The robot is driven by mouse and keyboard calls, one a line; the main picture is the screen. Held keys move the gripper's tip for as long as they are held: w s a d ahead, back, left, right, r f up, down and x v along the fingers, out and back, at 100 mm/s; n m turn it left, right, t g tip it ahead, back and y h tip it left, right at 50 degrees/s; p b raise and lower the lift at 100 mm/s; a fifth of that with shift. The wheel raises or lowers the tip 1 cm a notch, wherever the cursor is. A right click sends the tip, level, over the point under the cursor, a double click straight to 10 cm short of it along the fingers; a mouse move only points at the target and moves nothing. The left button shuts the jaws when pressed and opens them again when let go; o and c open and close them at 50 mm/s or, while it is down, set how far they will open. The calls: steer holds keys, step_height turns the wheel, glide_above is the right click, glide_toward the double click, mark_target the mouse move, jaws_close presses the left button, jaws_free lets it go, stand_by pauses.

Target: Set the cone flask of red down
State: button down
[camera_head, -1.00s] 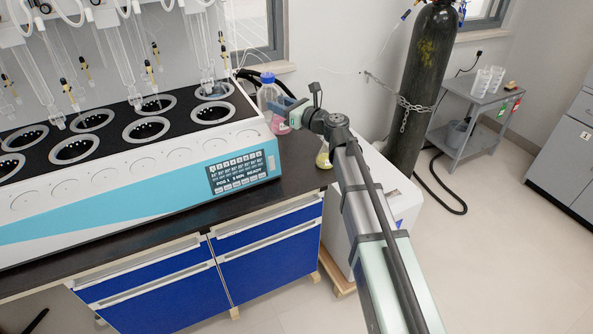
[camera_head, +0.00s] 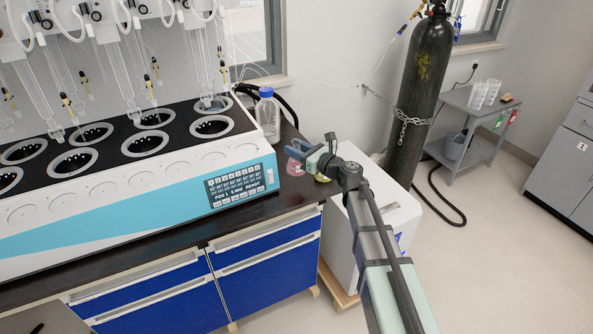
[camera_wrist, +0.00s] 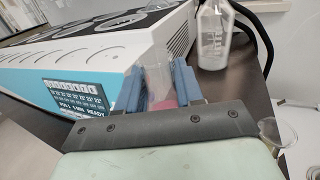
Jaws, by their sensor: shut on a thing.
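The cone flask of red (camera_head: 293,168) shows pinkish red at the right end of the dark bench, just right of the distiller's display. My gripper (camera_head: 306,156) is shut on it, coming in from the right. In the wrist view the flask (camera_wrist: 158,82) stands roughly upright between the two blue fingers (camera_wrist: 158,88), with pink liquid low in it. The gripper body hides its base, so I cannot tell whether it touches the bench top.
A clear bottle with a blue cap (camera_head: 267,118) stands on the bench behind the flask. A flask with yellow liquid (camera_head: 322,178) is close by on the right, partly hidden by my gripper. The distiller (camera_head: 130,180) fills the left. The bench (camera_head: 262,205) is bare in front.

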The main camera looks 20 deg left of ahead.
mark_target(298, 166)
steer(key=shift+f, duration=3.35)
steer(key=shift+f, duration=0.15)
steer(key=c, duration=0.7)
jaws_free()
steer(key=shift+s+d, duration=0.15)
steer(key=shift+d, duration=0.05)
steer(key=v, duration=1.1)
steer(key=shift+s+d, duration=0.1)
steer(key=shift+d, duration=0.1)
